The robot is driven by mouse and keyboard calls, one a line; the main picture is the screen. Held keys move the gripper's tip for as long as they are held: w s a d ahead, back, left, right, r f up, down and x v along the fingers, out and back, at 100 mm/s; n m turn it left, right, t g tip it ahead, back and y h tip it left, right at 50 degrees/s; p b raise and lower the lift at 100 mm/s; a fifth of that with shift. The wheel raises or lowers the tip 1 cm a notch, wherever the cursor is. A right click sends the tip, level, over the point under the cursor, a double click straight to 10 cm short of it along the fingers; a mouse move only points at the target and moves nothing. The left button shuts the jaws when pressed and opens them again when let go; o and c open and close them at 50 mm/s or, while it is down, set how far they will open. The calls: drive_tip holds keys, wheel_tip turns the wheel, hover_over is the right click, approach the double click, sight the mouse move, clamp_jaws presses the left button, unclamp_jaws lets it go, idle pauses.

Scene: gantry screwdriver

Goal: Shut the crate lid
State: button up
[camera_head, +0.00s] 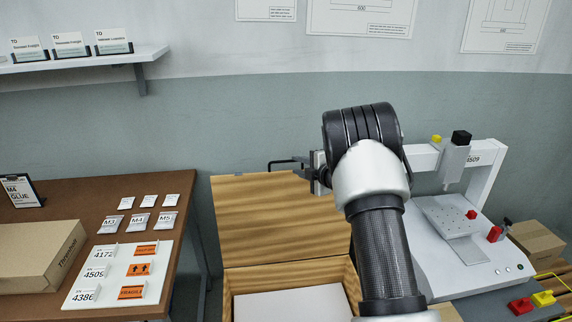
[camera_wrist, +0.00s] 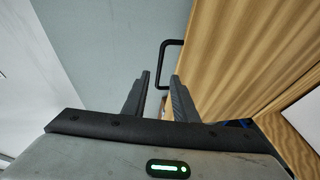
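The wooden crate (camera_head: 290,273) stands in the middle of the head view. Its lid (camera_head: 275,217) is open and stands raised at the back; its wood grain also fills the right of the wrist view (camera_wrist: 240,60). A black bar handle (camera_head: 283,163) sticks out at the lid's upper edge, and it shows in the wrist view (camera_wrist: 165,62). My gripper (camera_wrist: 160,77) is open, with the handle in front of and around its fingertips. I cannot tell if they touch. In the head view my arm partly hides the gripper and the crate's right side.
A white sheet or box (camera_head: 292,305) lies inside the crate. A brown table (camera_head: 60,210) with a carton (camera_head: 40,258) and labels stands left. A white gantry machine (camera_head: 470,215) stands right, with red and yellow blocks near it. The wall is behind the lid.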

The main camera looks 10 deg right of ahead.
drive_tip(key=b+x, duration=0.1)
drive_tip(key=x, duration=0.8)
clamp_jaws()
idle(1.2)
